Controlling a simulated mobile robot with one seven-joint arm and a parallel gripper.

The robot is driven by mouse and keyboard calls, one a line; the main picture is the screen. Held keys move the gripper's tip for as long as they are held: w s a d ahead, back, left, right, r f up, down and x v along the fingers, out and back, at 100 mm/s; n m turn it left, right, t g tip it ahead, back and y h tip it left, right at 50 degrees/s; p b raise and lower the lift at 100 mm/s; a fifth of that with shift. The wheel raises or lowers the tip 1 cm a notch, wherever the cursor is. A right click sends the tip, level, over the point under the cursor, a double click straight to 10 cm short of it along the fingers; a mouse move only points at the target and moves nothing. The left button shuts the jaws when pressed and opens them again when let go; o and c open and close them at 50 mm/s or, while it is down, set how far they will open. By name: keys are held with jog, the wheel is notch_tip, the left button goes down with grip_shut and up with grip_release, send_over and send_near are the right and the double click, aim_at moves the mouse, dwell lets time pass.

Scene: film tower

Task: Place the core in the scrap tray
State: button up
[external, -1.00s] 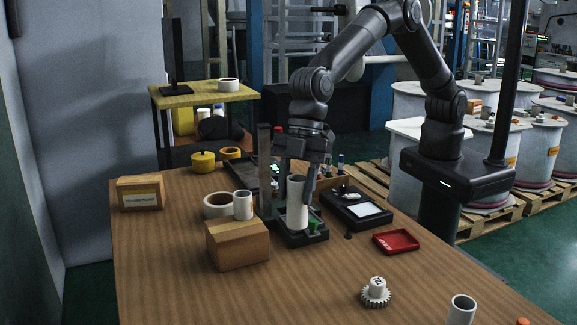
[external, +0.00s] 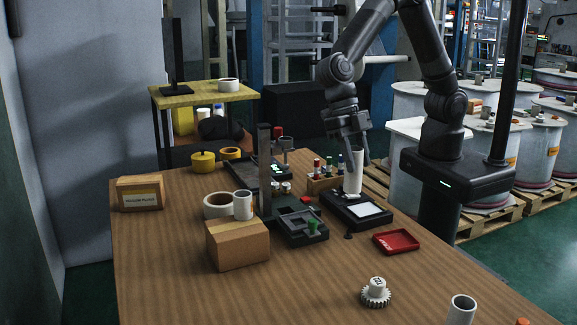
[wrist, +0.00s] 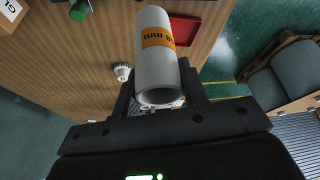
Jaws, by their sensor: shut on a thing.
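The core, a white tube (external: 355,172), is upright in my gripper (external: 353,150), in front of or over the back of a black device with a pale panel (external: 364,211). Whether it touches the device I cannot tell. The wrist view shows the core (wrist: 153,62) with an orange label between the fingers of my gripper (wrist: 158,92), its hollow end facing the camera. The scrap tray, a small red tray (external: 397,241), lies on the table to the right of and nearer than the core. In the wrist view the tray (wrist: 185,30) is partly hidden behind the core.
A dark stand with an upright post (external: 265,170) and green part is left of the device. A small rack (external: 322,184) holds coloured bottles. A cardboard box (external: 238,245), white gear (external: 376,292) and another white tube (external: 461,309) stand on the table.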

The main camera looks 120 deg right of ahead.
jog(key=s+d+n+g, duration=0.1)
jog(key=s+d+n, duration=0.1)
jog(key=s+n, duration=0.35)
jog(key=shift+m+h, duration=0.4)
jog(key=shift+m, duration=0.25)
jog(key=shift+s+a+f, duration=0.3)
jog(key=shift+a+f, duration=1.5)
jog(key=shift+a, duration=0.2)
jog(key=shift+s+a+f, duration=0.3)
jog(key=shift+a+f, duration=1.5)
jog(key=shift+a, duration=0.25)
jog(key=shift+s+a+f, duration=0.3)
jog(key=shift+a+f, duration=1.5)
jog(key=shift+a, duration=0.2)
jog(key=o, duration=1)
jog(key=shift+f, duration=0.15)
